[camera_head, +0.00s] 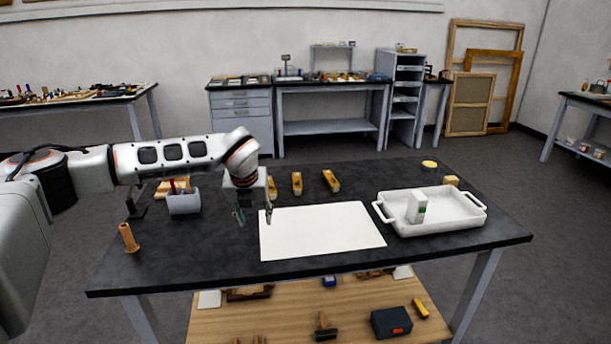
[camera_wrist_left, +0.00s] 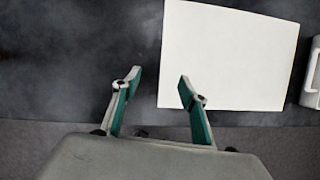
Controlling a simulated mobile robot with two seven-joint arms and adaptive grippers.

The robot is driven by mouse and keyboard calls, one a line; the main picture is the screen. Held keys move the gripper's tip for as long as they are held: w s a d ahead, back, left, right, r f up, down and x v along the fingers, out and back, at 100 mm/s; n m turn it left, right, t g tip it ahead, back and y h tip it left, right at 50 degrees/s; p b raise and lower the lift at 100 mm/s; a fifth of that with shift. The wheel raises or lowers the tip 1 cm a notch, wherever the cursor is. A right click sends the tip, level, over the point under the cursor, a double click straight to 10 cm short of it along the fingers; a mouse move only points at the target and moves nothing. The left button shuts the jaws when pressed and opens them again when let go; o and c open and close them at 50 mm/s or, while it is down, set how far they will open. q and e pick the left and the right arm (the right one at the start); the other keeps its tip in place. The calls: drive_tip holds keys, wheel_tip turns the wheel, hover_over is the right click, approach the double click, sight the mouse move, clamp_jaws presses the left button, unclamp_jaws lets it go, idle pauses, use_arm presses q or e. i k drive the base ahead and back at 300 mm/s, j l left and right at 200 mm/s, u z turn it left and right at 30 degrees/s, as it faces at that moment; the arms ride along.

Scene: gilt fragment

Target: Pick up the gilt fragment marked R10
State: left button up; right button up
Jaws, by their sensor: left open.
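Three small golden pieces lie in a row behind the white sheet: a left one (camera_head: 272,188), a middle one (camera_head: 297,183) and a right one (camera_head: 331,181). They look like gilt fragments, but no R10 mark is legible on any. My left gripper (camera_head: 254,214) points down over the dark table, at the left edge of the white sheet and in front of the left golden piece. It is open and empty; in the left wrist view its fingers (camera_wrist_left: 160,88) are apart, with no golden piece visible. My right gripper is not in view.
The white sheet (camera_head: 320,233) lies mid-table. A white tray (camera_head: 455,219) holding a small white box (camera_head: 417,206) stands to its right. A grey tool holder (camera_head: 184,203) and a wooden peg-like object (camera_head: 129,238) stand at left. The front left of the table (camera_head: 190,258) is bare.

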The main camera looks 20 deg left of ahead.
sight(297, 186)
drive_tip(key=i, duration=1.05)
